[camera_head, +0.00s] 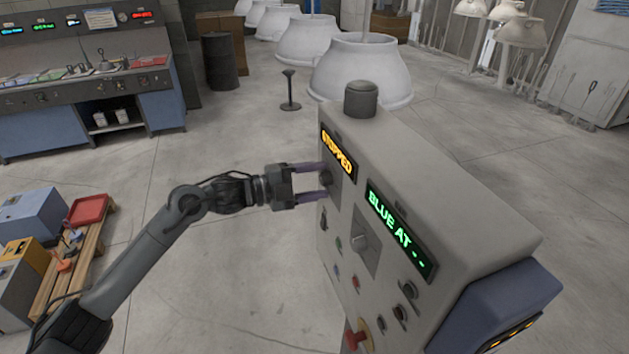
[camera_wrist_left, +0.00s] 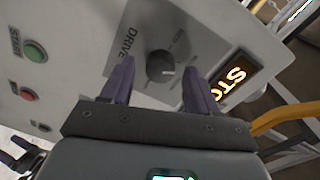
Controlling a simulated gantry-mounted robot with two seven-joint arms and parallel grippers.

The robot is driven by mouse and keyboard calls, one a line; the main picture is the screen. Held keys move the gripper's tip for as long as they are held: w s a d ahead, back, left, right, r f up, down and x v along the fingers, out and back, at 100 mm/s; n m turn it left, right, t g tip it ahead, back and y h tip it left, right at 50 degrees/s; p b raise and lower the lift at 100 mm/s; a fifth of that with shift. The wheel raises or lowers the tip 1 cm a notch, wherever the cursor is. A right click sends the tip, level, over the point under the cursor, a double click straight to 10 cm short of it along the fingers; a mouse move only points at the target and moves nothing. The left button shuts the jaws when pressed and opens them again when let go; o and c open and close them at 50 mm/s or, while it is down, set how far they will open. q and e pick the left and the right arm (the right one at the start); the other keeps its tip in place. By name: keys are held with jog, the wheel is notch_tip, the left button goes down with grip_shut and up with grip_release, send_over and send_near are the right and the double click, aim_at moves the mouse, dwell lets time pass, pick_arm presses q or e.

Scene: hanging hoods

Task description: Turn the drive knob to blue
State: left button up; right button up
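The drive knob (camera_wrist_left: 160,66) is a dark round knob with a pale pointer mark, on a plate lettered DRIVE in the left wrist view. In the head view the knob (camera_head: 326,178) is a small dark shape on the grey control cabinet (camera_head: 440,185). My left gripper (camera_head: 325,182) is open, with purple fingers pointing at the panel. In the left wrist view the gripper's fingers (camera_wrist_left: 158,75) lie on either side of the knob with gaps; I cannot tell how deep they reach. An orange display (camera_head: 338,155) reads STOPPED. A green display (camera_head: 400,230) reads BLUE AT --.
White hoods (camera_head: 362,70) stand behind. A pallet (camera_head: 72,262) and console (camera_head: 85,75) are at left. The floor left of the cabinet is clear.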

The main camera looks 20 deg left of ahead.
pick_arm(q)
jog(key=b+v, duration=0.1)
jog(key=v, duration=0.9)
jog(key=shift+s+a+b, duration=0.25)
jog(key=shift+a+b, duration=0.05)
jog(key=shift+b, duration=0.1)
